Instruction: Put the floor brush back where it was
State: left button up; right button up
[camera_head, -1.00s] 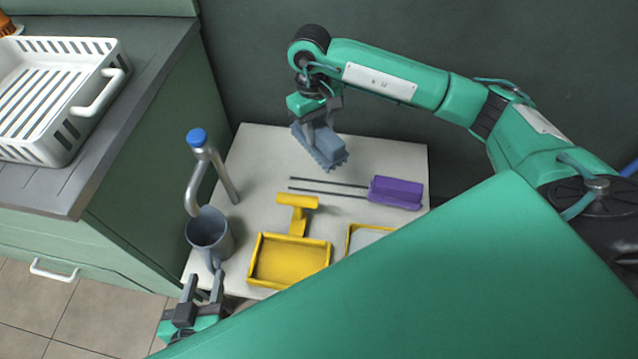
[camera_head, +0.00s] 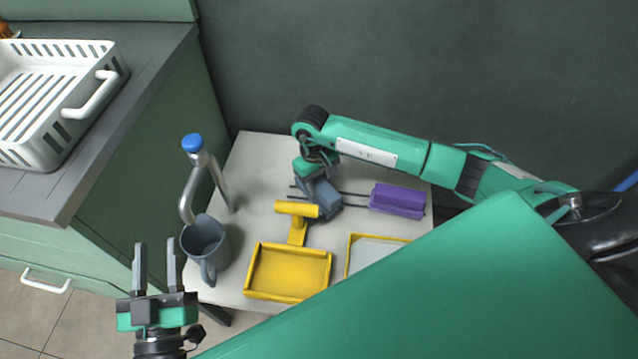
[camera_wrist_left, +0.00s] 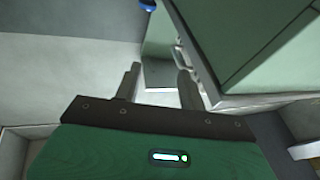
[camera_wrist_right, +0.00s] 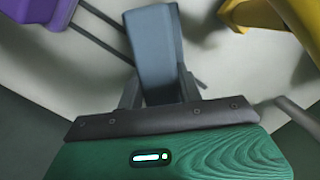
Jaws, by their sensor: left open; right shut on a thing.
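The floor brush appears to be the blue-grey block-shaped tool (camera_head: 328,196). My right gripper (camera_head: 313,178) is shut on it, and it hangs low over the table, just behind the yellow dustpan's handle. I cannot tell whether it touches the table. In the right wrist view the blue-grey brush (camera_wrist_right: 153,45) sticks out between the fingers. Its bristle side is mostly hidden. My left gripper (camera_head: 156,258) is open and empty, to the front left of the table. In the left wrist view nothing lies between its fingers (camera_wrist_left: 157,82).
A white basket (camera_head: 100,95) stands on the left counter.

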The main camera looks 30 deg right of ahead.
pick_arm(q)
jog(key=shift+r, duration=0.2)
pick_arm(e)
jog(key=shift+f+b, duration=0.35)
jog(key=shift+b, duration=0.05)
pick_arm(q)
jog(key=r+t, duration=0.1)
jog(key=r, duration=0.1)
jog(key=a+r+t, duration=0.1)
jog(key=r, duration=0.1)
jog(key=shift+t, duration=0.3)
pick_arm(e)
jog(key=o, duration=1)
jog(key=shift+c, duration=0.2)
pick_arm(q)
jog(key=shift+w+f, duration=0.1)
